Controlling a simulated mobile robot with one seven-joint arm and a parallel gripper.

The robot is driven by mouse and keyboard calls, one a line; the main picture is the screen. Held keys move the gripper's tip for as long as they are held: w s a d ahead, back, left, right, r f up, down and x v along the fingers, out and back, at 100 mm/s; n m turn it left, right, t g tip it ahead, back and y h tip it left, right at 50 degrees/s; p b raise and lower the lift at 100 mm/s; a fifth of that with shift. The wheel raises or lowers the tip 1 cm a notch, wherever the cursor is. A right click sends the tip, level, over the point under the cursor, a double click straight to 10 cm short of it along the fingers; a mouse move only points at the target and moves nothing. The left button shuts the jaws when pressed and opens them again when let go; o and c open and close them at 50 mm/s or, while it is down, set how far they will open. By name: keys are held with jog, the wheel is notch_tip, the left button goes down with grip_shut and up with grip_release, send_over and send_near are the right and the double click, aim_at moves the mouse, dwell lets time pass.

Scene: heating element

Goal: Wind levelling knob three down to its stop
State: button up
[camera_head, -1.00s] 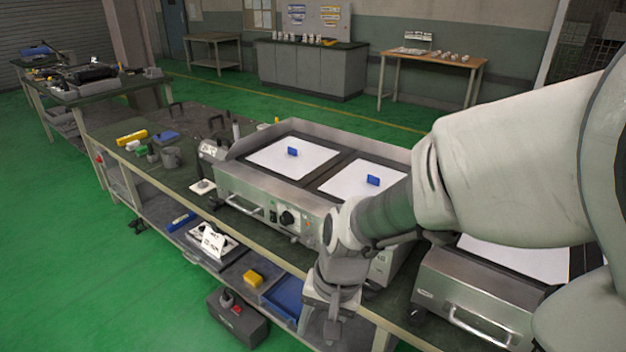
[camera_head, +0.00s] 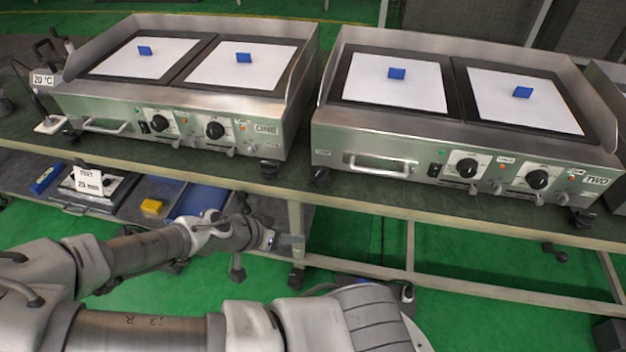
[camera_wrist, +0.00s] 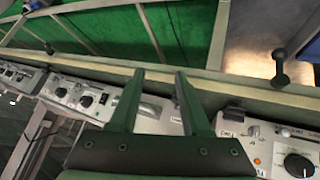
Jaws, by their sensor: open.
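The frames do not show which knob is levelling knob three; no such number is legible. Griddle ONE (camera_head: 185,95) and griddle TWO (camera_head: 465,120) stand on the bench, with dark feet under their front corners, such as one under griddle ONE (camera_head: 270,167) and one under griddle TWO (camera_head: 582,217). My gripper (camera_head: 287,241) is below and in front of the bench edge, under the gap between the griddles. In the wrist view my gripper (camera_wrist: 160,73) has two parted fingers with nothing between them. A black knob-like part on a stem (camera_wrist: 280,68) shows to their right.
The bench front edge (camera_head: 340,197) runs across above my gripper. Blue blocks lie on the white plates, such as one on griddle TWO (camera_head: 397,74). Green floor is open in front.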

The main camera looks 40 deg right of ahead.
aim_at(318, 173)
jog(key=w+d+r+t+h+b, duration=0.3)
jog(key=w+r+t+h, duration=0.15)
jog(key=w, duration=0.25)
jog(key=shift+m+y, duration=0.25)
jog(key=shift+m, duration=0.05)
jog(key=b+x, duration=0.4)
jog(key=x, duration=1.3)
jog(key=shift+f, duration=0.2)
jog(key=shift+s, duration=0.1)
grip_shut()
